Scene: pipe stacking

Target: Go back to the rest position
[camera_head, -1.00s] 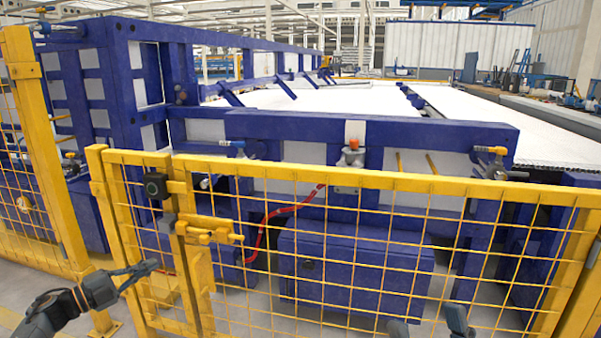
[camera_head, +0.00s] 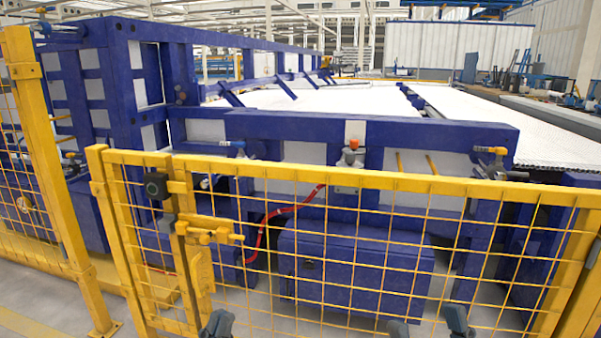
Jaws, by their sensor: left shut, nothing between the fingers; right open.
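My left gripper (camera_head: 217,325) shows at the bottom edge, left of the middle, in front of the lower part of the yellow fence. Its dark grey fingertips are together with nothing between them. My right gripper (camera_head: 428,326) shows at the bottom edge, right of the middle. Its two fingertips stand well apart, with nothing seen between them. The rest of both grippers and both arms lie below the picture and are hidden.
A yellow mesh fence (camera_head: 340,178) with a gate latch (camera_head: 212,229) stands close in front. Behind it is a large blue machine frame (camera_head: 300,127) with a white bed (camera_head: 345,98). A red hose (camera_head: 262,235) hangs behind the mesh. Some bare floor shows at lower left.

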